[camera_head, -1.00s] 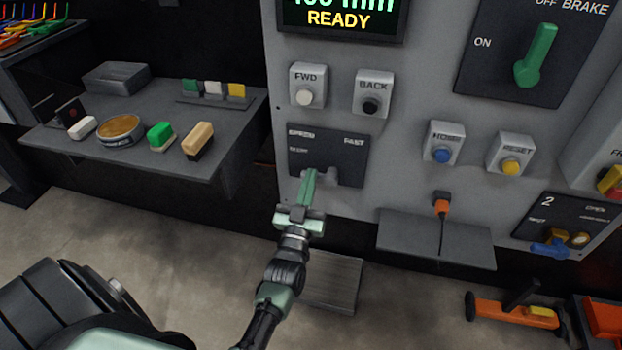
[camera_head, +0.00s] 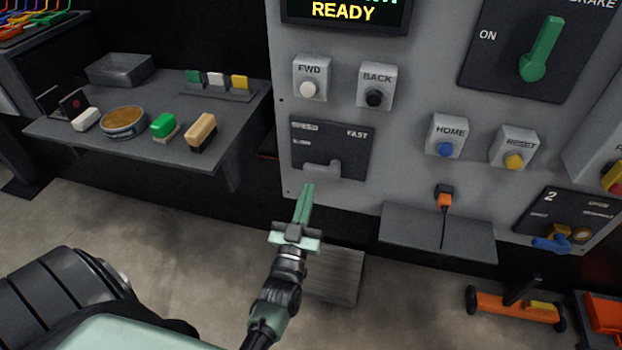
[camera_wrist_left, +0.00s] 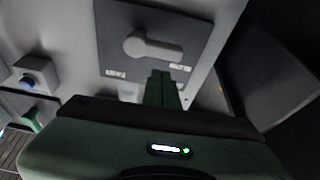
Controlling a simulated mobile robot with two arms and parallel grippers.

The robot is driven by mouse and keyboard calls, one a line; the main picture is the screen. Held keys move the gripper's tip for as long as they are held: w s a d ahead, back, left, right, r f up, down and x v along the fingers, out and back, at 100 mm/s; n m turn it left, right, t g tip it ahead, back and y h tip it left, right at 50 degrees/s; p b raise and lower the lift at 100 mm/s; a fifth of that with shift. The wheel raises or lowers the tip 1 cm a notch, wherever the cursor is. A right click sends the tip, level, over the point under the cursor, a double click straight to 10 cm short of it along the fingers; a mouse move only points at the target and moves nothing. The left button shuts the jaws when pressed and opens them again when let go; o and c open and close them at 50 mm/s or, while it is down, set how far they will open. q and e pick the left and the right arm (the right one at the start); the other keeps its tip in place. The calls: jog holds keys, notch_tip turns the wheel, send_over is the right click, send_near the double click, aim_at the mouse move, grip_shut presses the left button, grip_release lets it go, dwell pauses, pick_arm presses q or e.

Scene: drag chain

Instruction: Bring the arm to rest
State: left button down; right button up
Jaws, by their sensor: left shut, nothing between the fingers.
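My left gripper (camera_head: 306,203) is shut and empty, its green fingers pointing up toward the grey control panel (camera_head: 420,178). It is just below the speed selector plate (camera_head: 345,137) and apart from it. The grey selector knob (camera_head: 322,168) shows at the lower part of that plate. In the left wrist view, the closed fingers (camera_wrist_left: 161,88) are seen beside the selector plate (camera_wrist_left: 197,38), with the knob (camera_wrist_left: 155,47) clear of them. My right gripper is in neither view.
A grey side shelf (camera_head: 100,150) at left holds a tin (camera_head: 123,121) and several blocks. FWD (camera_head: 309,89), BACK (camera_head: 374,97), HOME (camera_head: 446,149) and RESET (camera_head: 514,161) buttons sit on the panel. A small ledge (camera_head: 410,235) juts out right of my gripper.

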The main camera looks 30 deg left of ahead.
pick_arm(q)
jog(key=shift+v, duration=0.9)
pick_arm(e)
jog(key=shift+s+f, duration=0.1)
